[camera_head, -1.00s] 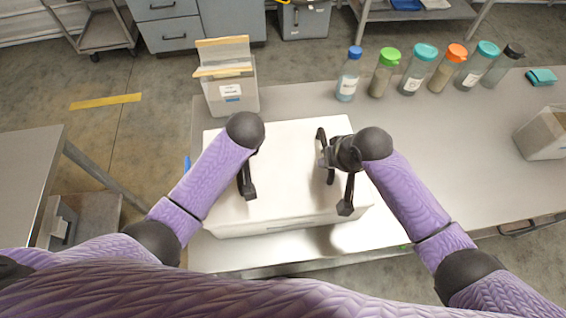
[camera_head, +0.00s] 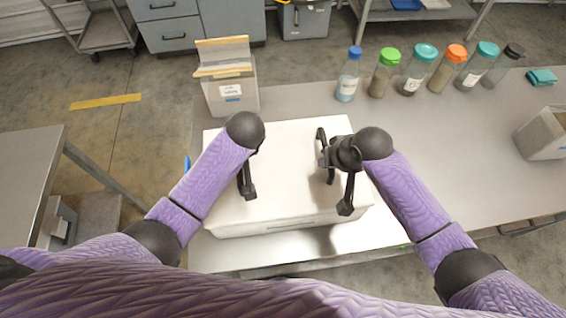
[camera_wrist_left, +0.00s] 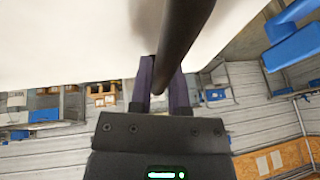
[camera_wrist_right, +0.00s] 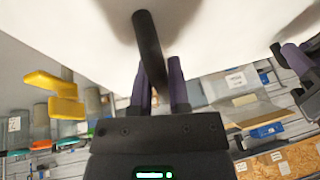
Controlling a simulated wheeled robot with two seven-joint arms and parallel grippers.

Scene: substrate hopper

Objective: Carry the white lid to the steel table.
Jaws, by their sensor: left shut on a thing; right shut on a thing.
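I cannot tell whether the lid rests on something or hangs free. My left gripper (camera_wrist_left: 162,85) is shut on a dark bar handle (camera_wrist_left: 185,35) at the lid's left side; in the head view my left wrist mostly hides it. My right gripper (camera_wrist_right: 160,85) is shut on the matching dark handle (camera_wrist_right: 149,45) at the right side. A second grey metal-topped table (camera_head: 25,165) stands at the far left.
A clear bin with a tan rim (camera_head: 232,95) stands just behind the lid. Several capped bottles (camera_head: 418,72) line the table's back edge. A pale box (camera_head: 545,135) and a teal cloth (camera_head: 541,77) are at the right. Floor with a yellow strip (camera_head: 105,101) separates the tables.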

